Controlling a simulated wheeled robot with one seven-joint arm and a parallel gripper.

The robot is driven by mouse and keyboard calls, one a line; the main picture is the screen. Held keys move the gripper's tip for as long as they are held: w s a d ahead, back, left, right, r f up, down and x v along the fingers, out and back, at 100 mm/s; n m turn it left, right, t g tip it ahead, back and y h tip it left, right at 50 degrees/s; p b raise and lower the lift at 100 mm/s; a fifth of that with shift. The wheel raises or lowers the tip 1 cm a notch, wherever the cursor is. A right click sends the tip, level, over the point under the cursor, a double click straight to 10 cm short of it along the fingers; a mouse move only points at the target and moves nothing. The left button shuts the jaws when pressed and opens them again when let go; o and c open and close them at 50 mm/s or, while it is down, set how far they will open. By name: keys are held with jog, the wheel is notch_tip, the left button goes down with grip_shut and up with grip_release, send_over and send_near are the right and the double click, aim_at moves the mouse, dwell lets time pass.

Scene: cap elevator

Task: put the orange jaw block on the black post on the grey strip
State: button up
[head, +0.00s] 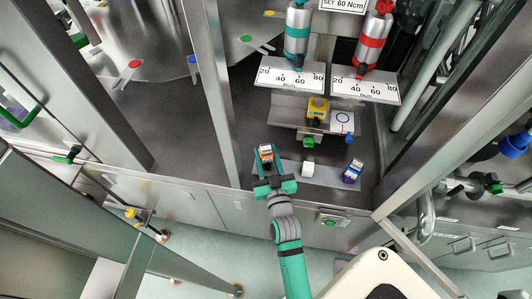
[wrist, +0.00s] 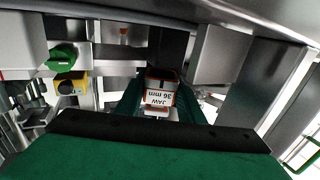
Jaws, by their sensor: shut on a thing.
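The orange jaw block (head: 265,153) with a white label is between the fingers of my gripper (head: 266,160), which is shut on it. In the wrist view the block (wrist: 159,98) shows its label "JAW 36 mm" and orange edges between the two green fingers (wrist: 158,107). The grey strip (head: 329,174) lies at the front of the dark bench top, and my gripper is at its left end. I cannot make out a black post on the strip. Whether the block touches the strip or is held above it cannot be told.
A white block (head: 308,168) and a purple-and-white block (head: 352,171) stand on the strip to the right. Behind are a yellow block (head: 317,108), a green knob (head: 309,142) and two dial plates. A steel upright (head: 220,90) stands left of the gripper.

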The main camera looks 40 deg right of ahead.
jog(key=shift+f, duration=0.6)
jog(key=o, duration=1.3)
jog(key=v, duration=1)
jog(key=shift+s+a, duration=0.25)
jog(key=shift+s, duration=0.1)
